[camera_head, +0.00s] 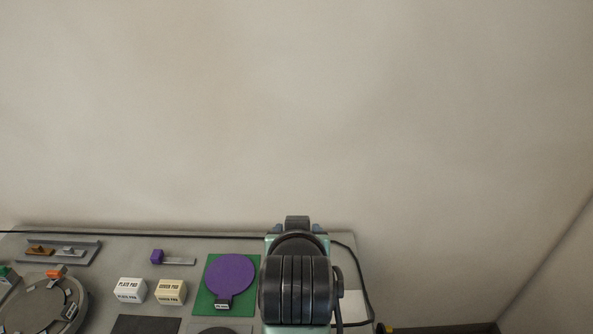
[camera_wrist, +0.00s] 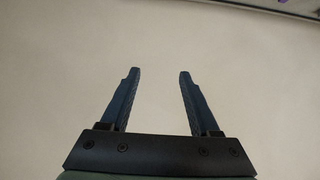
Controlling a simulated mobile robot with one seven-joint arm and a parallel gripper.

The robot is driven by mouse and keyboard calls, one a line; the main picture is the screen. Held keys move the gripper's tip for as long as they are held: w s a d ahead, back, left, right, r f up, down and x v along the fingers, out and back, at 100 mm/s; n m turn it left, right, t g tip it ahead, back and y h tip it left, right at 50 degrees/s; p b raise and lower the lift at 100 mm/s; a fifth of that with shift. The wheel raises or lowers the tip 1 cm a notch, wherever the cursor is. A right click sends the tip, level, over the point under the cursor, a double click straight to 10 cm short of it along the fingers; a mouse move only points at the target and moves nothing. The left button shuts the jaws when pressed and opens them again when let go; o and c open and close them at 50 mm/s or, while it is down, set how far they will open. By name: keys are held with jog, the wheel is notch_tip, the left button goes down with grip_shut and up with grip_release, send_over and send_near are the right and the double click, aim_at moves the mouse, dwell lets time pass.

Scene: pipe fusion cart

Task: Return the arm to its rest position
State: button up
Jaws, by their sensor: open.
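My gripper (camera_wrist: 157,72) shows in the wrist view with its two dark fingers well apart and nothing between them. Behind the fingers there is only plain pale surface. In the head view my arm stands at the lower middle, over the right part of the grey cart top (camera_head: 220,247). The fingers cannot be made out there. My arm hides part of the cart top's right side.
A purple disc (camera_head: 232,273) lies on a green mat (camera_head: 212,302), just left of my arm. Two labelled blocks, white (camera_head: 131,290) and cream (camera_head: 170,291), stand further left. A round grey fixture (camera_head: 35,305) is at the far left. A bare wall rises behind.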

notch_tip(320, 180, up, 14)
jog(key=t+b, duration=0.1)
jog(key=t, duration=0.5)
jog(key=s+r+t+b, duration=0.1)
jog(key=s+r+t, duration=0.4)
jog(key=r, duration=0.6)
jog(key=s+r+t+b, duration=0.1)
jog(key=s+r+t, duration=0.4)
jog(key=s+r, duration=0.5)
jog(key=shift+r+b, duration=0.35)
jog(key=shift+r, duration=0.45)
jog(key=shift+s, duration=0.1)
jog(key=shift+c, duration=0.8)
jog(key=shift+a, duration=0.15)
jog(key=shift+c, duration=0.2)
